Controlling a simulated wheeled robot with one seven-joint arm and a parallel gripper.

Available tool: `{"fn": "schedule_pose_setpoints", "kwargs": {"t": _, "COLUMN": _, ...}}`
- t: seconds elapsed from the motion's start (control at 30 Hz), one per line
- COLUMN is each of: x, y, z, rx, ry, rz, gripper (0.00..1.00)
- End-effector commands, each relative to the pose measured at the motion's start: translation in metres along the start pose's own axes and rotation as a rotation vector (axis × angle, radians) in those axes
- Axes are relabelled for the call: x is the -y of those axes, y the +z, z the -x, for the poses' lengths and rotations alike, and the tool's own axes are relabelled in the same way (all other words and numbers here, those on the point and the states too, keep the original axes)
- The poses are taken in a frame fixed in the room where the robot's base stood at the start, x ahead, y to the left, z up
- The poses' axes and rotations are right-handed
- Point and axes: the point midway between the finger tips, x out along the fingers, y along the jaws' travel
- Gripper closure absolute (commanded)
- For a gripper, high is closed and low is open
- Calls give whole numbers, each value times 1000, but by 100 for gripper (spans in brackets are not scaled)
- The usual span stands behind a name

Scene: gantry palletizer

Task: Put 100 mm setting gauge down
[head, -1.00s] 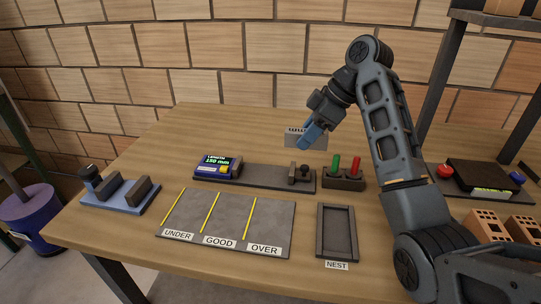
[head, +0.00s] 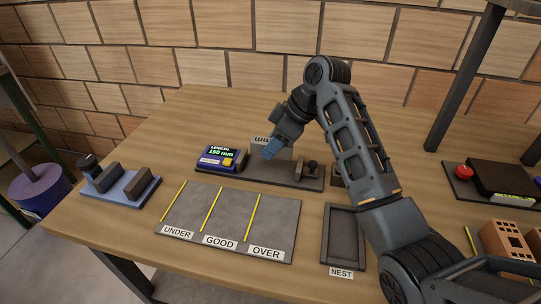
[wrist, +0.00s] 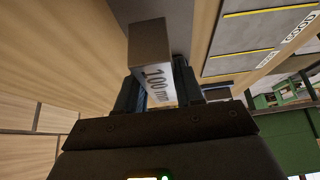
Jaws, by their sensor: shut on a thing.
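My gripper (head: 272,150) is shut on the 100 mm setting gauge (wrist: 149,45), a brownish-grey block labelled "100 mm" in the wrist view. In the head view a grey part of the gauge (head: 262,142) with lettering shows behind the blue fingers. Gripper and gauge appear over the length-measuring fixture (head: 262,174), between its display (head: 222,158), reading 150 mm, and the dark blocks (head: 307,168) at its right end. Whether the gauge touches the fixture cannot be told.
A mat (head: 230,222) marked UNDER, GOOD and OVER lies in front, empty. The NEST tray (head: 343,238) is empty at its right. A blue stand (head: 121,187) with dark blocks is at left. Bricks (head: 503,240) and a red-button unit (head: 490,180) are at right.

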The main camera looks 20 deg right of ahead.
Motion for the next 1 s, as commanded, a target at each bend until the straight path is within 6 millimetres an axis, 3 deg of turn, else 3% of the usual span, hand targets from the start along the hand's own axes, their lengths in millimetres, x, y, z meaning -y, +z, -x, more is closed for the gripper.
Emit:
{"fn": "schedule_pose_setpoints", "kwargs": {"t": 0.17, "x": 3, "y": -2, "z": -8, "rx": 0, "ry": 0, "rz": -1, "gripper": 100}}
{"fn": "schedule_pose_setpoints", "kwargs": {"t": 0.47, "x": 3, "y": 16, "z": -39, "rx": 0, "ry": 0, "rz": -1, "gripper": 100}}
{"fn": "schedule_pose_setpoints", "kwargs": {"t": 0.83, "x": 3, "y": 19, "z": -43, "rx": -1, "ry": 1, "rz": 0, "gripper": 100}}
{"fn": "schedule_pose_setpoints", "kwargs": {"t": 0.87, "x": 3, "y": 19, "z": -43, "rx": 0, "ry": 1, "rz": 0, "gripper": 61}}
{"fn": "schedule_pose_setpoints", "kwargs": {"t": 1.0, "x": 3, "y": 19, "z": -43, "rx": 0, "ry": 0, "rz": 0, "gripper": 47}}
